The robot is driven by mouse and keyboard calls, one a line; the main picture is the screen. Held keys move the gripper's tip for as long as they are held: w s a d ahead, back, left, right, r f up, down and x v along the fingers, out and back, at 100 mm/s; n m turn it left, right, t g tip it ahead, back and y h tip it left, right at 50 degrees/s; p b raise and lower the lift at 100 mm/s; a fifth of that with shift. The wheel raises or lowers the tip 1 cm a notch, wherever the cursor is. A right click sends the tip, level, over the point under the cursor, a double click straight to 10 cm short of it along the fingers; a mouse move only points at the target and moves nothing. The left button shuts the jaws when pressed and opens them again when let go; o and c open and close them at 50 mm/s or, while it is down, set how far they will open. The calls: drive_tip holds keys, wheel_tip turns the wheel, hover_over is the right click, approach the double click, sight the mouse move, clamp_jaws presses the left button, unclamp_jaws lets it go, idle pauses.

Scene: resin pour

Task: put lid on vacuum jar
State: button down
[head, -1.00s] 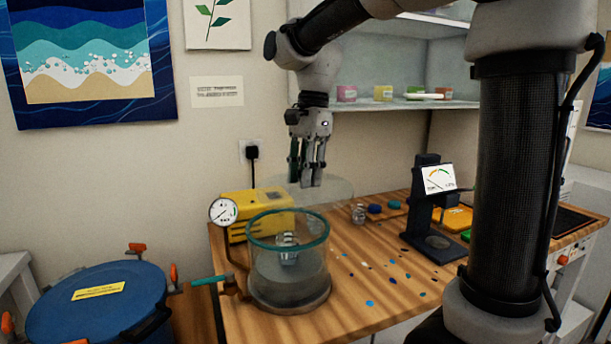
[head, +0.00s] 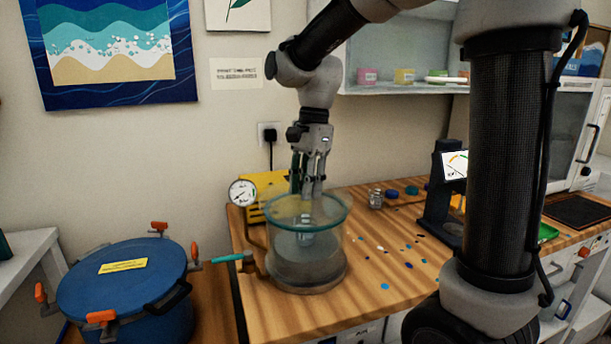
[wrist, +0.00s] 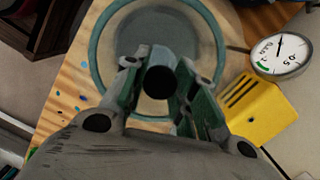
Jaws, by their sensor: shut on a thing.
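The vacuum jar (head: 333,248) is a clear cylinder with a teal rim, upright on the wooden bench. A small cup (head: 304,238) stands inside it. My gripper (head: 309,193) points down over the jar's mouth and is shut on the clear lid (head: 285,207), which is faint against the rim. The lid looks close to rim level; I cannot tell whether it touches. In the wrist view, the fingers (wrist: 165,90) close around a grey knob with a dark end, and the jar's teal rim (wrist: 95,55) shows beyond them.
A pressure gauge (head: 242,193) and yellow pump (head: 262,184) stand behind the jar. A teal-handled valve (head: 228,258) sticks out left. A blue pot (head: 125,280) is at left. A small glass jar (head: 376,199) and dark stand (head: 440,215) are at right. Flat coloured bits lie between.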

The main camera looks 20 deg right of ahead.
drive_tip(key=shift+f, duration=0.6)
idle(0.4)
drive_tip(key=c, duration=1.1)
unclamp_jaws()
drive_tip(key=shift+r, duration=3.95)
